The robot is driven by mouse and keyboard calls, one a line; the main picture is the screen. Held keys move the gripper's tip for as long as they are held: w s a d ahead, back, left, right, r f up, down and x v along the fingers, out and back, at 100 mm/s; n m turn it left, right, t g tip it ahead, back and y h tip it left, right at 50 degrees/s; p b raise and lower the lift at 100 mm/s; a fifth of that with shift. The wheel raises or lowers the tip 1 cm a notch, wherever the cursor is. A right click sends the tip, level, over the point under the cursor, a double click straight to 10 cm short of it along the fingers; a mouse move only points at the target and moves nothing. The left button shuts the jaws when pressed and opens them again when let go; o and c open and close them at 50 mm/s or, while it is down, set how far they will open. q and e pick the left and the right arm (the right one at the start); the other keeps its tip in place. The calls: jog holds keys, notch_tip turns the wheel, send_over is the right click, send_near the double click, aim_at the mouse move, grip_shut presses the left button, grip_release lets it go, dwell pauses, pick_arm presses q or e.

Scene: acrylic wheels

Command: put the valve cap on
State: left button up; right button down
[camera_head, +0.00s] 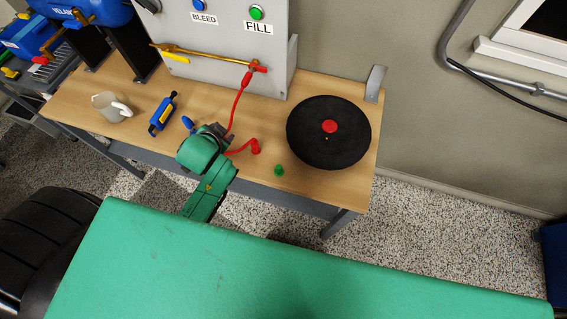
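The small green valve cap (279,170) lies on the wooden table near its front edge, below and left of the wheel. The black wheel (307,144) lies flat at the right end of the table, with a red centre; a small light spot just below the centre may be the valve. My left gripper (223,130) is over the table left of the cap, apart from cap and wheel. Its fingers are small and partly hidden by the wrist, so I cannot tell whether they are open. My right gripper is not in view.
A red hose (237,106) hangs from the grey fill panel (222,45), passes by my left gripper and ends in a red fitting (255,147) near the cap. A metal bracket (375,83) stands behind the wheel.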

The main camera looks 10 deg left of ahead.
pick_arm(q)
jog(key=w+d+r+m+t+h, duration=0.2)
jog(key=w+r+m+t, duration=0.15)
jog(key=r, duration=0.35)
jog(key=w+d+r+m+t+h, duration=0.1)
jog(key=w+d+r+m+t, duration=0.15)
jog(key=r+m, duration=0.35)
jog(key=w+d+r+m+t+h, duration=0.2)
jog(key=r+m+t, duration=0.1)
jog(key=r, duration=0.5)
jog(key=s+d+r+m+g+h, duration=0.25)
jog(key=d+m+h, duration=0.25)
jog(key=d+m, duration=0.3)
jog(key=s+d+r+m+g+h, duration=0.1)
jog(key=s+d+m+g+h, duration=0.15)
jog(key=d+m+h, duration=0.5)
jog(key=m+g+y, duration=1.1)
jog(key=m, duration=0.5)
send_near(278, 167)
jog(key=p+x, duration=0.3)
jog(key=x, duration=0.7)
jog(key=shift+d+f, duration=0.1)
jog(key=shift+d, duration=0.05)
grip_shut()
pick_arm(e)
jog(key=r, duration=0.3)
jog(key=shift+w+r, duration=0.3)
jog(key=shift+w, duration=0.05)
